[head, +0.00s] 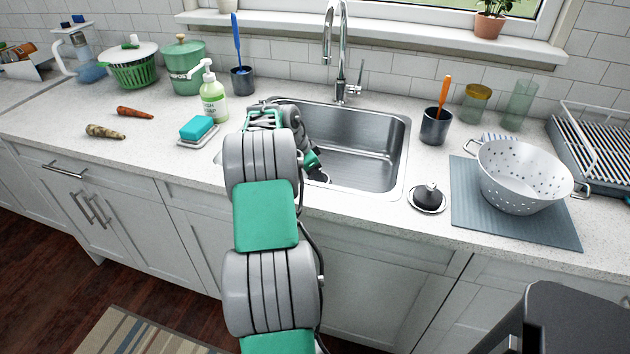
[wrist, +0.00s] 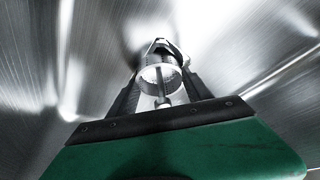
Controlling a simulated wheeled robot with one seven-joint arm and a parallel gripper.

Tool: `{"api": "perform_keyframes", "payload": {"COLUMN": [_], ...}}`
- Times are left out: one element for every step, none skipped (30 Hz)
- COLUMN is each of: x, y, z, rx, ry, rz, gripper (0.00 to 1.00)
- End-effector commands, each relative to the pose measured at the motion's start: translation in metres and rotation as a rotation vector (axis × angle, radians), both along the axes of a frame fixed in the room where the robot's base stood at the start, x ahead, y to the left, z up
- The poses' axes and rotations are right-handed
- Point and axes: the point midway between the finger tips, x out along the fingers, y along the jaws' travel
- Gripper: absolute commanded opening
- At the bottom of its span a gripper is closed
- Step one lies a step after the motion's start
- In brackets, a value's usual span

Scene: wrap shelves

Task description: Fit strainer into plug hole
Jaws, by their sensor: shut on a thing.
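My gripper (wrist: 161,76) is down inside the steel sink (head: 372,165). In the wrist view its two dark fingers are shut on the strainer (wrist: 160,73), a small pale metal basket with a thin central stem toward the camera. A shiny and dark round shape just beyond the strainer may be the plug hole; the strainer partly covers it, and I cannot tell whether they touch. In the head view my arm reaches over the sink's left side and hides most of the gripper. The strainer and plug hole cannot be made out there.
A tall faucet (head: 340,60) stands behind the sink. A soap dish (head: 198,137) and soap bottle (head: 213,103) are at left. The sink's right half is clear.

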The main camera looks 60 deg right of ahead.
Motion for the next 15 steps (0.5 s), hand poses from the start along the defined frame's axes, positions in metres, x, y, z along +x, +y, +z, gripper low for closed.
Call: {"api": "perform_keyframes", "payload": {"x": [0.0003, 0.0005, 0.0009, 0.0012, 0.0012, 0.0017, 0.0019, 0.002, 0.0019, 0.0019, 0.0019, 0.0019, 0.002, 0.0019, 0.0019], "y": [0.0001, 0.0, -0.0001, -0.0001, 0.0, 0.0002, 0.0003, 0.0004, 0.0005, 0.0004, 0.0004, 0.0004, 0.0003, 0.0004, 0.0004], "z": [-0.0068, -0.0085, -0.009, -0.0086, -0.0084, -0.0085, -0.0085, -0.0087, -0.0099, -0.0114, -0.0126, -0.0139, -0.0123, -0.0121, -0.0121], "rx": [0.0, 0.0, -0.001, -0.002, -0.002, -0.001, -0.001, -0.001, -0.001, -0.001, 0.0, -0.001, -0.001, -0.001, -0.001], "ry": [0.0, 0.0, -0.001, -0.001, -0.001, -0.002, -0.002, -0.002, -0.002, -0.001, -0.001, -0.002, -0.002, -0.002, -0.001], "rz": [0.001, 0.001, 0.002, 0.002, 0.002, 0.003, 0.003, 0.003, 0.003, 0.004, 0.004, 0.003, 0.003, 0.003, 0.003], "gripper": [0.12, 0.12, 0.12, 0.12, 0.12, 0.12, 0.12, 0.12, 0.12, 0.12, 0.12, 0.12, 0.6, 0.63, 0.66]}}
